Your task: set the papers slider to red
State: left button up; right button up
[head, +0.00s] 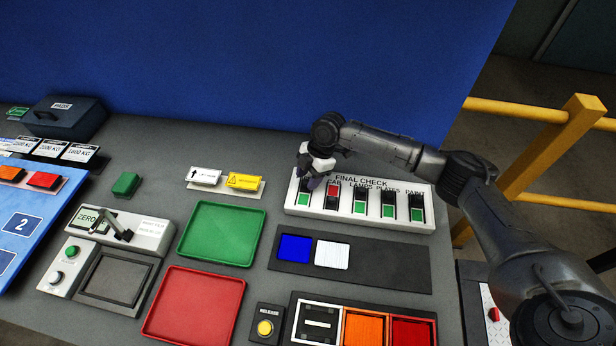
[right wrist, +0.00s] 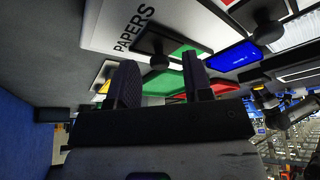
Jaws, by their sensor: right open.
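The white FINAL CHECK panel (head: 368,224) stands at the right of the counter with a row of sliders. The papers slider (head: 304,198) is leftmost; green shows at its lower end, and my right gripper (head: 312,181) hides its upper end. In the right wrist view the PAPERS label and the papers slider's dark knob (right wrist: 157,42) show, with green beside the knob. My right gripper (right wrist: 162,72) is open there, its fingers pointing toward the knob with nothing held between them. Whether a finger touches the knob is unclear. My left gripper is out of view.
The cab slider (head: 333,190) beside it shows red at its upper end; the other sliders show green. Below the panel lies a dark tray (head: 385,265) with blue and white tiles. Green (head: 222,232) and red (head: 194,304) trays lie left. A yellow railing (head: 560,145) stands right.

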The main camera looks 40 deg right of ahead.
jog(key=shift+f, duration=0.15)
grip_shut()
dwell(0.4)
